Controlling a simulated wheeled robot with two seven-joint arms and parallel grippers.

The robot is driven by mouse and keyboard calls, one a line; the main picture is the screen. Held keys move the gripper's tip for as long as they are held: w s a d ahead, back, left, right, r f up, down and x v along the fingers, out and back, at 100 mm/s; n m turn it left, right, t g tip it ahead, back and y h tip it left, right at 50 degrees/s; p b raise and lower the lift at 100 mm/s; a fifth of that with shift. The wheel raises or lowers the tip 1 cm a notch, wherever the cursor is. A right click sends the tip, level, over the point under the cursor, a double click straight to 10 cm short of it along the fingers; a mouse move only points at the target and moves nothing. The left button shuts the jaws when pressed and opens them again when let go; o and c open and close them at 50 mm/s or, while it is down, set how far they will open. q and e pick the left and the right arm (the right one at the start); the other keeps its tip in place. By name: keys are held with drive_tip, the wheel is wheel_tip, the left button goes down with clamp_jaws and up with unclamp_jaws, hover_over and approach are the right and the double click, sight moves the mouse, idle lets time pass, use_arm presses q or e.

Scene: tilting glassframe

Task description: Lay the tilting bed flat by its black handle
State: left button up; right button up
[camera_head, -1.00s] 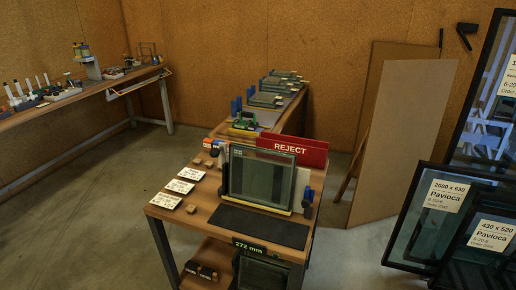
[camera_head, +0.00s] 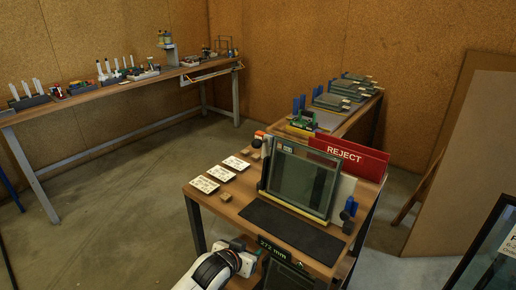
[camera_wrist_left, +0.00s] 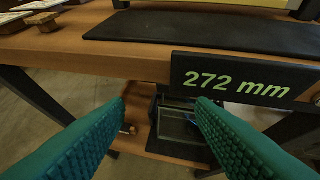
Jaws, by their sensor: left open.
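The tilting bed (camera_head: 342,194) stands steeply tilted on the near wooden bench, mostly hidden behind a dark-framed glass pane (camera_head: 302,177) with a yellow strip along its foot. A blue and black part (camera_head: 349,209) stands at its right side; I cannot tell whether this is the black handle. My left gripper (camera_head: 245,259) is at the bench's front edge, left of the 272 mm display and well apart from the bed. In the left wrist view its teal fingers (camera_wrist_left: 161,108) are open and empty, facing the bench edge. My right gripper is out of view.
A black mat (camera_head: 292,229) lies before the pane. The 272 mm display (camera_wrist_left: 240,82) hangs on the bench front above a lower shelf. White labels (camera_head: 220,174) and a small wooden block (camera_head: 225,194) lie left. A red REJECT sign (camera_head: 347,157) stands behind.

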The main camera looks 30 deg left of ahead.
use_arm(q)
wheel_tip(320, 180, up, 7)
drive_tip(key=w+t, duration=0.1)
drive_tip(key=t, duration=0.1)
drive_tip(key=n+t+y, duration=0.1)
drive_tip(key=n+t, duration=0.1)
drive_tip(key=t, duration=0.3)
approach(254, 146)
drive_tip(key=w, duration=0.3)
drive_tip(key=w+a, duration=0.1)
drive_tip(key=w, duration=0.6)
drive_tip(key=shift+w+a, duration=0.15)
drive_tip(key=shift+w, duration=0.05)
drive_tip(key=shift+w+a, duration=0.1)
drive_tip(key=shift+w, duration=0.45)
drive_tip(key=shift+c, duration=0.4)
drive_tip(key=shift+p, duration=0.3)
clamp_jaws()
